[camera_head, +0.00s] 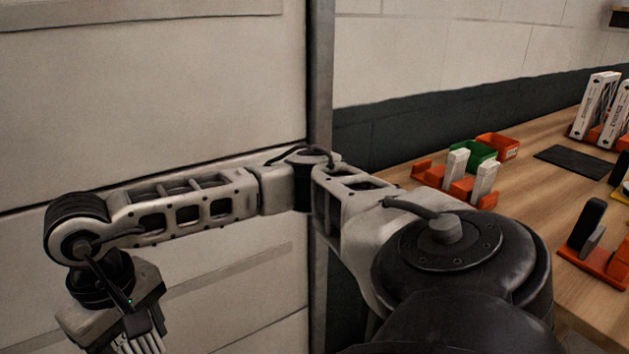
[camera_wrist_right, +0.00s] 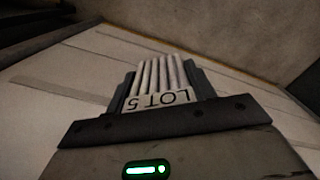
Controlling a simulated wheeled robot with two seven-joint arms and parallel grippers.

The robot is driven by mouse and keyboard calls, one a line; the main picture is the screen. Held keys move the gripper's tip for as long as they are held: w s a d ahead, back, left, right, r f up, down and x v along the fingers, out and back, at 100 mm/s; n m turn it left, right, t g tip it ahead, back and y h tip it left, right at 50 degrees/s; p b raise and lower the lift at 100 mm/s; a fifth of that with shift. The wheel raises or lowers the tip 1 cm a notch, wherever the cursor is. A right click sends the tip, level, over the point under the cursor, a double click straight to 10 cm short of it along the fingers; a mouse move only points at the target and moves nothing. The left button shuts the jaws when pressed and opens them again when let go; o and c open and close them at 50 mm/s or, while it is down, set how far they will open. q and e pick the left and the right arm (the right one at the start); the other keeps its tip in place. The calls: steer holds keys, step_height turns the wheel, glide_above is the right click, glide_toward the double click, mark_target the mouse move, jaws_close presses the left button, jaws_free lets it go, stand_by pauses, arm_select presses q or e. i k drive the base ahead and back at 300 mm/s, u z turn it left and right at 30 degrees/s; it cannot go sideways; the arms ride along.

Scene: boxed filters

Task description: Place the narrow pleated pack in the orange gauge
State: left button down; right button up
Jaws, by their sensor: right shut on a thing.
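My right gripper (camera_head: 122,322) hangs at the lower left of the head view, away from the table, and is shut on a white pleated pack (camera_head: 141,346). The right wrist view shows the pack (camera_wrist_right: 160,76) between the two dark jaws, pleats outward, with a label reading LOT 5. Its lower part is cut off in the head view. On the table, an orange fixture (camera_head: 460,188) carries two white upright blocks. Another orange fixture (camera_head: 603,262) with a black and a grey upright stands at the right edge. I cannot tell which is the gauge. My left gripper is not in view.
A wooden table (camera_head: 535,205) runs along the right wall. It bears a green bin (camera_head: 473,151), an orange bin (camera_head: 498,146), a dark mat (camera_head: 575,160) and white boxes (camera_head: 600,103) at the back. Pale wall panels (camera_head: 150,100) stand behind my arm.

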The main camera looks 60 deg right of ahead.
mark_target(599, 258)
steer(key=z, duration=2)
